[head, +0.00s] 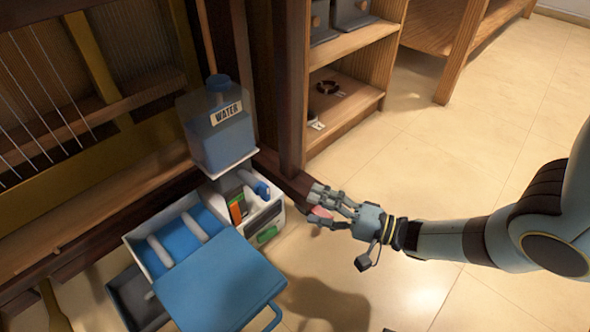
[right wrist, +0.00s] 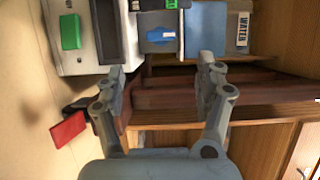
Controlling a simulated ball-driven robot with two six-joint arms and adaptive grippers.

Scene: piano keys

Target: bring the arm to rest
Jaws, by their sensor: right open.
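My right gripper (head: 308,202) reaches in from the right in the head view, above the floor just right of the white box. Its fingers point left and are spread apart. In the right wrist view the open fingers (right wrist: 164,75) have nothing between them. A red piece (right wrist: 67,129) lies outside the left finger there. A pinkish patch (head: 320,211) shows by the fingers in the head view; I cannot tell if it touches them. My left gripper is not in view. No piano keys can be made out.
A white box (head: 265,222) with a green patch, a blue-lidded container (head: 220,285) and a water jug (head: 218,125) stand left of the gripper. A wooden shelf (head: 345,108) rises behind. Tiled floor (head: 480,150) at right is clear.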

